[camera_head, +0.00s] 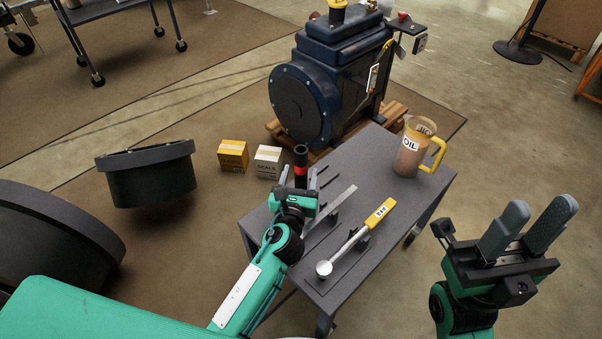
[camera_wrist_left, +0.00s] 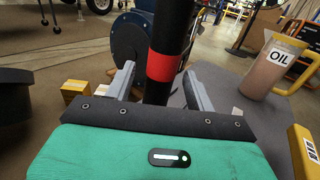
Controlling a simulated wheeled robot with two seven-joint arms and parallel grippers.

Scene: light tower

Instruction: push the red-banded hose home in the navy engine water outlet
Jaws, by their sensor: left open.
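The hose (camera_head: 301,155) is black with a red band and stands roughly upright at the table's far left edge. It also shows in the left wrist view (camera_wrist_left: 163,66), running up between the fingers. My left gripper (camera_head: 299,177) is open around the hose, with a gap visible beside the hose in the wrist view. The hose's lower end is hidden by the gripper. The navy engine (camera_head: 340,67) stands beyond the table; I cannot make out which part is its water outlet. My right gripper (camera_head: 541,208) is open and empty at the right, off the table.
The dark grey table (camera_head: 385,232) holds an oil jug (camera_head: 408,158), a yellow-handled tool (camera_head: 376,216) and a flat metal strip (camera_head: 333,207). Two small boxes, yellow (camera_head: 233,156) and white (camera_head: 268,161), are on the floor. The engine rests on a wooden pallet (camera_head: 393,112).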

